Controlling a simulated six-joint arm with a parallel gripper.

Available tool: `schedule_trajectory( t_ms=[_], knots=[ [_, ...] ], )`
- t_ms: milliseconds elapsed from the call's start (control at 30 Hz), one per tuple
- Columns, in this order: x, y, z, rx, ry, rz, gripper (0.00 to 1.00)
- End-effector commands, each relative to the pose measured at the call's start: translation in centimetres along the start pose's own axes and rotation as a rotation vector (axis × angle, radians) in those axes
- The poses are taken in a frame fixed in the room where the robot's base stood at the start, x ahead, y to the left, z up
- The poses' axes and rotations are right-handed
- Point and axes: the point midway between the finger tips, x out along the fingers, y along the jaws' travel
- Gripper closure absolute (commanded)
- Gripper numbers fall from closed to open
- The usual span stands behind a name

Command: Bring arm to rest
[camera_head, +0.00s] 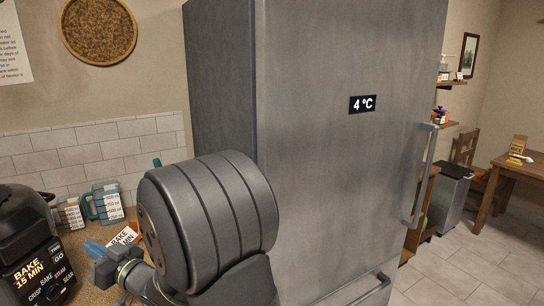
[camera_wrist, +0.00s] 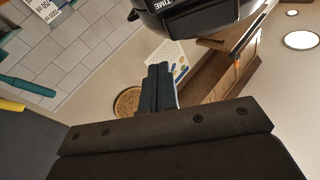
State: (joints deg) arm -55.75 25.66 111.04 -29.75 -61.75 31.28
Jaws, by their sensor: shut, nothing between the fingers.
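My arm fills the lower middle of the head view, with a large dark grey joint in front of the fridge (camera_head: 330,60). My gripper (camera_head: 94,247) shows small to the left of that joint, above the wooden counter. In the wrist view, the two dark fingers of my gripper (camera_wrist: 160,72) are together with nothing between them. The head view does not clearly show whether the fingertips touch anything.
A black appliance (camera_head: 30,250) reading "BAKE 15 MIN" stands at the left; it also shows in the wrist view (camera_wrist: 190,15). Measuring cups (camera_head: 106,202) stand by the tiled wall. The fridge handle (camera_head: 420,175) projects at the right. Open floor (camera_head: 480,265) lies beyond the fridge.

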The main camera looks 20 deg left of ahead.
Motion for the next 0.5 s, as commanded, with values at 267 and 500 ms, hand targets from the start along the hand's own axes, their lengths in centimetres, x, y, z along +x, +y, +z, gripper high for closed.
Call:
schedule_trajectory(
  t_ms=[267,500],
  knots=[
    [0.70,-0.29,-0.13,0.072,0.061,0.092,1.00],
    [0.95,-0.37,0.04,0.134,0.105,0.178,1.00]
  ],
)
